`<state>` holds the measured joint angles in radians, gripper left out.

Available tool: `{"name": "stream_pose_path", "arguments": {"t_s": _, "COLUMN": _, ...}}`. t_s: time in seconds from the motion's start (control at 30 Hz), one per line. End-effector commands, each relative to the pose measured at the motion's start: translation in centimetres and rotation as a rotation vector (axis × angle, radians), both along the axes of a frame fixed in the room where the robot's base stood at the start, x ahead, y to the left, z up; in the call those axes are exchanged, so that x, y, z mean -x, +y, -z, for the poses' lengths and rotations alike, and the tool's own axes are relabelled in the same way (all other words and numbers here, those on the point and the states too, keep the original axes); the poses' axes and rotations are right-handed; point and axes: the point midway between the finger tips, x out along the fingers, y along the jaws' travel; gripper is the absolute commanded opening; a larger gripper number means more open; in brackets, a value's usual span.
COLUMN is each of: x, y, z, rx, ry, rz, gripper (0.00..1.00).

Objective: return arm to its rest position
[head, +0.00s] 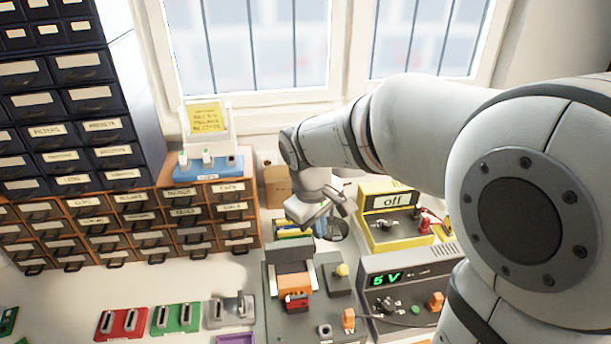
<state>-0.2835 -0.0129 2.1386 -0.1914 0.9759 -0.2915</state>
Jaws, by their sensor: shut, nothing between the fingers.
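My arm reaches in from the right of the head view and bends down near the window. My gripper (338,207) is at the end of the arm, above the back of the bench, left of the yellow device (386,212) whose display reads "off". Its fingers look small and closed, with nothing held between them. The wrist partly hides what stands behind it.
A grey unit showing "5 V" (408,290) and a grey fixture with an orange part (296,300) stand below the gripper. Labelled drawers (130,225) fill the left. Red (122,324), green (176,318) and grey (229,311) holders lie in front. A small cardboard box (277,186) stands near the wrist.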

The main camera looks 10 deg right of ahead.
Motion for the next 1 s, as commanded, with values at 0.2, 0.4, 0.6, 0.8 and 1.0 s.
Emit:
{"name": "stream_pose_path", "arguments": {"t_s": 0.2, "x": 1.2, "y": -1.1, "z": -0.6, "rx": -0.022, "ry": -0.018, "rz": 0.060, "gripper": 0.00}}
{"name": "stream_pose_path", "arguments": {"t_s": 0.4, "x": 6.4, "y": -4.8, "z": -1.8, "rx": -0.118, "ry": -0.096, "rz": 0.322, "gripper": 0.00}}
{"name": "stream_pose_path", "arguments": {"t_s": 0.6, "x": 11.0, "y": -7.0, "z": -1.7, "rx": -0.203, "ry": -0.161, "rz": 0.553, "gripper": 0.00}}
{"name": "stream_pose_path", "arguments": {"t_s": 0.8, "x": 12.8, "y": -7.6, "z": -1.4, "rx": -0.239, "ry": -0.189, "rz": 0.650, "gripper": 0.00}}
{"name": "stream_pose_path", "arguments": {"t_s": 1.0, "x": 12.9, "y": -7.6, "z": -1.4, "rx": -0.242, "ry": -0.190, "rz": 0.655, "gripper": 0.00}}
